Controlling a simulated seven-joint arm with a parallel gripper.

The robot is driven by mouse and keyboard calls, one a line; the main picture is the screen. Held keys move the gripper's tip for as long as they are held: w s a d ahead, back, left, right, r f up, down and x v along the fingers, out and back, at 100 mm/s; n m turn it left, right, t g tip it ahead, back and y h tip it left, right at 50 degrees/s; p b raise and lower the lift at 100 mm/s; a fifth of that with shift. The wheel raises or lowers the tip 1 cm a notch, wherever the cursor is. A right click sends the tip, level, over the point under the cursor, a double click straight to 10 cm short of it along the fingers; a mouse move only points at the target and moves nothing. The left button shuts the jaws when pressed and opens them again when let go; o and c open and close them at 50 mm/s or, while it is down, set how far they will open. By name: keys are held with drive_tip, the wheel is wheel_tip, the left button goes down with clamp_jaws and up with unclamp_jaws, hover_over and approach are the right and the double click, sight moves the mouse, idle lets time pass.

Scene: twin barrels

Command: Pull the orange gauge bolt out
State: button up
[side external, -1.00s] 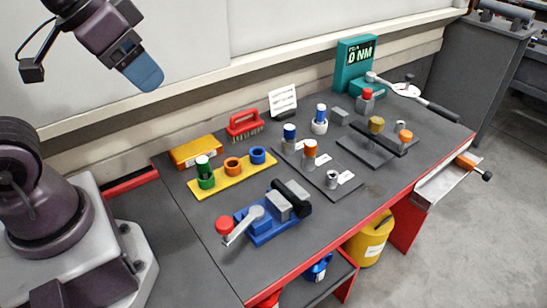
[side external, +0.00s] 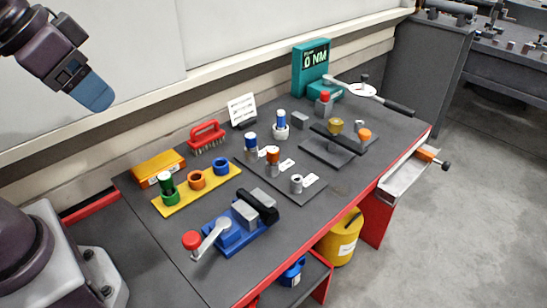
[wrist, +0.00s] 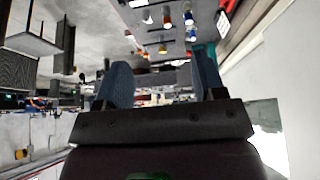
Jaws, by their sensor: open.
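An orange-topped bolt (side external: 273,155) stands upright in a grey barrel on the dark middle plate (side external: 313,190). Beside it stand a blue-topped bolt (side external: 251,141) and an empty-looking grey barrel (side external: 297,184). Another orange-capped post (side external: 364,136) stands at the right by a dark plate; I cannot tell for certain which orange piece is the gauge bolt. My gripper (side external: 97,98) is high at the upper left, well away from both orange pieces. In the wrist view my gripper (wrist: 160,62) is open with nothing between its blue fingers. The bench pieces there are small and blurred.
A yellow rack (side external: 197,187) with coloured rings, a blue clamp (side external: 232,232) with a red-knobbed lever and a red brush (side external: 207,137) stand left of the middle plate. A teal torque display (side external: 311,65) reading 0 NM and a long wrench (side external: 370,93) are at the back right.

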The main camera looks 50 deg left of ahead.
wheel_tip(320, 180, down, 5)
drive_tip(key=w+d+m+g, duration=0.2)
drive_tip(key=g, duration=0.1)
drive_tip(key=m+t+y, duration=0.6)
drive_tip(key=m+t, duration=0.3)
drive_tip(key=m, duration=2)
approach(271, 154)
drive_tip(key=shift+s+d, duration=0.1)
drive_tip(key=shift+s, duration=0.4)
drive_tip(key=shift+w+f+t, duration=0.1)
drive_tip(key=shift+w+t, duration=0.2)
drive_tip(key=shift+w, duration=0.05)
drive_tip(key=x, duration=1.2)
drive_tip(key=shift+f, duration=0.15)
